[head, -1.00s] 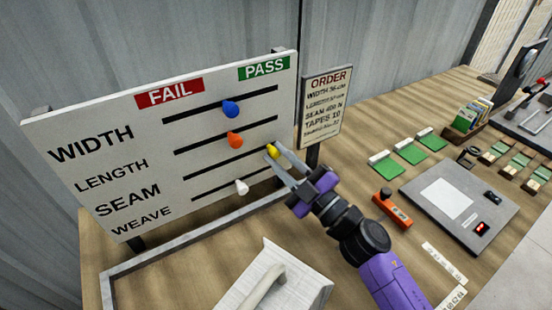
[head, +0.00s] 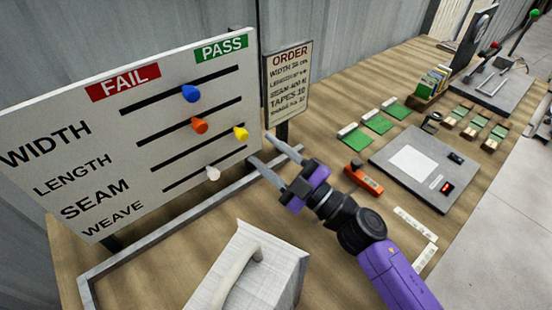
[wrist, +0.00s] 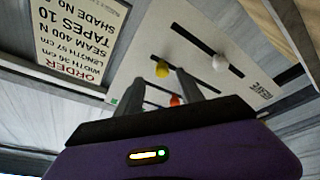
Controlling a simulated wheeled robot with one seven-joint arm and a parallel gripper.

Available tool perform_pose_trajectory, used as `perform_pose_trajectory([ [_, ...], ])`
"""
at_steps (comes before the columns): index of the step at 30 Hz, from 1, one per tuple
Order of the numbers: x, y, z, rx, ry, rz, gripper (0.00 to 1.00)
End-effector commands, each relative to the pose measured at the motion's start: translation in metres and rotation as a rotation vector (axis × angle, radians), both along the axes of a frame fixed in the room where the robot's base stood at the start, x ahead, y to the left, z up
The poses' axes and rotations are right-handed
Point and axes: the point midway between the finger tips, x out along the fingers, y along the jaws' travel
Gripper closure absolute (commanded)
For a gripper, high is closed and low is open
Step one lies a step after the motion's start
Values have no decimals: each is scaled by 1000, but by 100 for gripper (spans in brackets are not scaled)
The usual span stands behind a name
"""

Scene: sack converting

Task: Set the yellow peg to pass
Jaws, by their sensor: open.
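The yellow peg (head: 241,133) sits at the right end of the SEAM slot on the white board (head: 120,125), on the PASS side. It also shows in the wrist view (wrist: 162,69). My gripper (head: 272,152) is open and empty, to the right of and a little below the yellow peg, apart from it. The blue peg (head: 191,93) and orange peg (head: 199,125) stand near the middle of the WIDTH and LENGTH slots. The white peg (head: 212,174) is in the WEAVE slot.
An order sign (head: 288,80) stands just right of the board. A grey metal frame (head: 170,222) and a white block with a handle (head: 250,272) are in front. Green cards, an orange stamp-like object (head: 363,178) and a grey scale-like panel (head: 425,165) lie to the right.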

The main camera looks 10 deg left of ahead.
Motion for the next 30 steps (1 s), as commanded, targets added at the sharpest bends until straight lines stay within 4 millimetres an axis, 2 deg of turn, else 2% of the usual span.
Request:
perform_pose_trajectory([
  [3, -4, -11, -4, -1, -1, -4, 55],
  [8, -9, -19, -6, -2, -2, -3, 55],
  [30, -11, -20, -7, -1, 0, -1, 55],
])
